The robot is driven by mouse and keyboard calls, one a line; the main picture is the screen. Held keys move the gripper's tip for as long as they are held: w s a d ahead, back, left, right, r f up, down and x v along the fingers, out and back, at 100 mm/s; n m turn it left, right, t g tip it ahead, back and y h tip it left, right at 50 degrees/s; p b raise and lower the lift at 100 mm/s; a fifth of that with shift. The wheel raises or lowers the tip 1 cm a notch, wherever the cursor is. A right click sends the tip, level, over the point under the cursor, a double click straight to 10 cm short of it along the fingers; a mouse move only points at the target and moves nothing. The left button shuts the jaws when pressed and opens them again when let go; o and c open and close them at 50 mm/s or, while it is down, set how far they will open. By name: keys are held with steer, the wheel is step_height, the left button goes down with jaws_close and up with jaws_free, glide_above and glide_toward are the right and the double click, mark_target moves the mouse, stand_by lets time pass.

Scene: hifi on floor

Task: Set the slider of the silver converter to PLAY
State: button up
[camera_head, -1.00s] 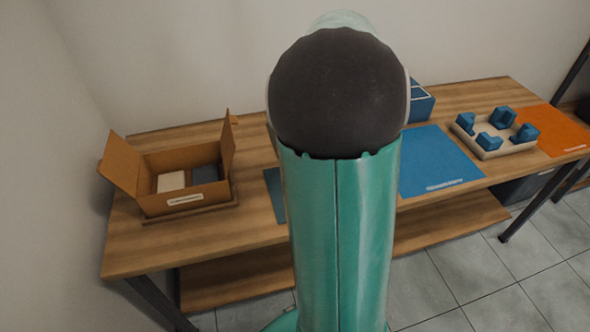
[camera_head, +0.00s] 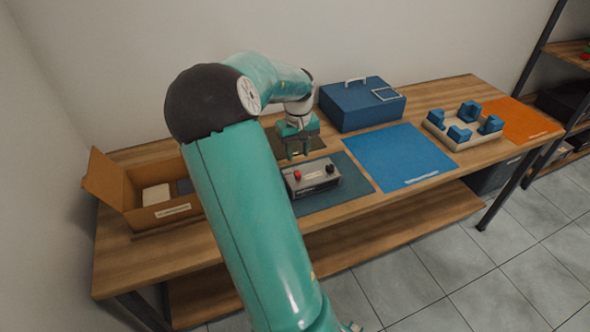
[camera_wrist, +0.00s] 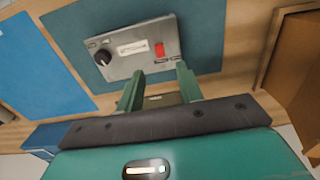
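The silver converter (camera_head: 312,180) sits on a dark teal mat (camera_head: 345,185) on the table. In the wrist view the converter (camera_wrist: 138,72) shows a round black knob (camera_wrist: 103,57), a white label (camera_wrist: 132,48) and a red control (camera_wrist: 160,49). I cannot tell for sure which control is the slider, and no PLAY marking is legible. My gripper (camera_head: 298,153) is behind the converter in the head view, pointing down. In the wrist view my gripper (camera_wrist: 160,75) has its two green fingers apart with nothing between them, near the converter's edge by the red control.
An open cardboard box (camera_head: 166,212) stands at the left. A blue case (camera_head: 350,105) with a handle is behind, beside a blue mat (camera_head: 405,160). A pale tray (camera_head: 448,137) with several blue blocks and an orange mat (camera_head: 525,120) are at the right.

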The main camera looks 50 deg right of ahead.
mark_target(297, 173)
step_height(297, 173, down, 8)
steer(key=shift+r, duration=0.15)
jaws_close()
